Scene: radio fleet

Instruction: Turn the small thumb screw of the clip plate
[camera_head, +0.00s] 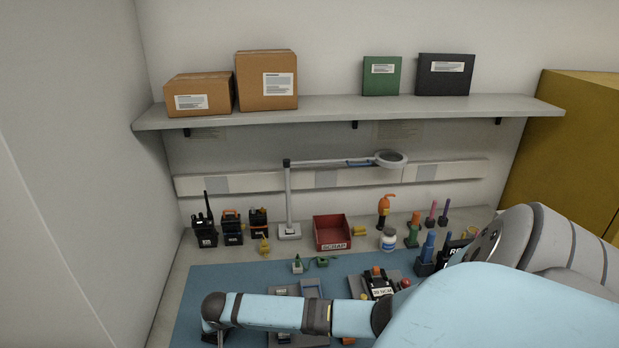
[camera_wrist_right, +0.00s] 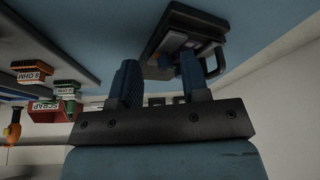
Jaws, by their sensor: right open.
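My right arm crosses the front of the bench in the head view, and my right gripper (camera_head: 214,334) is at the left end of the blue mat, partly cut off by the bottom edge. In the right wrist view my right gripper (camera_wrist_right: 158,70) is open, with two blue fingers apart and nothing held between them. Just beyond the fingertips is a dark fixture (camera_wrist_right: 166,36) with grey and blue parts and a loop-like handle. I cannot tell the clip plate or its small thumb screw apart in either view. My left gripper is not in view.
The blue mat (camera_head: 208,279) holds grey fixtures, partly hidden by my arm. Several radios (camera_head: 204,230) stand at the back left. A shelf (camera_head: 330,111) hangs above.

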